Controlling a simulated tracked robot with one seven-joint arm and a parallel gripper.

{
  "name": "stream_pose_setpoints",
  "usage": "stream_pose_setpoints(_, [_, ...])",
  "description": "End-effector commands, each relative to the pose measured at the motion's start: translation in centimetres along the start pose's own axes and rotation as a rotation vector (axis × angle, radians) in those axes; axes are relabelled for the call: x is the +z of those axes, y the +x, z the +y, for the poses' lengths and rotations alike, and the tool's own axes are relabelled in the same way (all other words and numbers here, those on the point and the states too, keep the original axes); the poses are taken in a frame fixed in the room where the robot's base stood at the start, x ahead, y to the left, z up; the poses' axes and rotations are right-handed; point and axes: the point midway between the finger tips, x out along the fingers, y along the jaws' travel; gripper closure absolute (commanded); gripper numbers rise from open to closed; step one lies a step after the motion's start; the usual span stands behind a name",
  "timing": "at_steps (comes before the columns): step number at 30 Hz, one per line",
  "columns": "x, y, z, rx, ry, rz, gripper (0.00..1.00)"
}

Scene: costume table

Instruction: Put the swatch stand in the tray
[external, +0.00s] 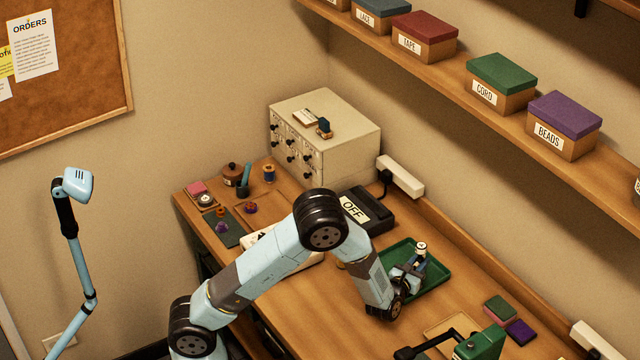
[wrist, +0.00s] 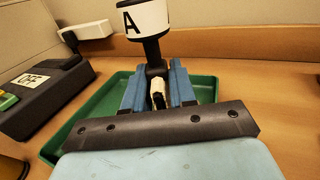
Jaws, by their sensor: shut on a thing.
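The swatch stand (wrist: 148,20), a dark post with a white band lettered A, stands up between my fingers in the wrist view. Its pale top (external: 421,247) shows in the external view. My gripper (wrist: 157,88) is shut on its narrow lower part. The green tray (wrist: 98,112) lies beneath and around the fingers. In the external view my gripper (external: 412,268) is over the tray (external: 437,272), within its rim. The stand's foot is hidden, so I cannot tell whether it touches the tray floor.
A dark box marked OFF (external: 362,212) stands just behind the tray. Green and purple blocks (external: 501,309) and a green-and-black clamp-like tool (external: 480,343) are at the front right. A cream drawer cabinet (external: 340,135) stands at the back.

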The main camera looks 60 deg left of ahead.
Motion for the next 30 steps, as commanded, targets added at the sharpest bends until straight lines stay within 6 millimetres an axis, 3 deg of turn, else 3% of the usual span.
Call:
stream_pose_setpoints(27, [-1.8,0.0,0.0,0.000,-0.001,-0.001,1.00])
stream_pose_setpoints(28, [-1.9,0.0,0.0,0.000,-0.001,0.000,0.74])
stream_pose_setpoints(30, [-1.9,0.0,0.0,0.000,-0.001,0.000,0.67])
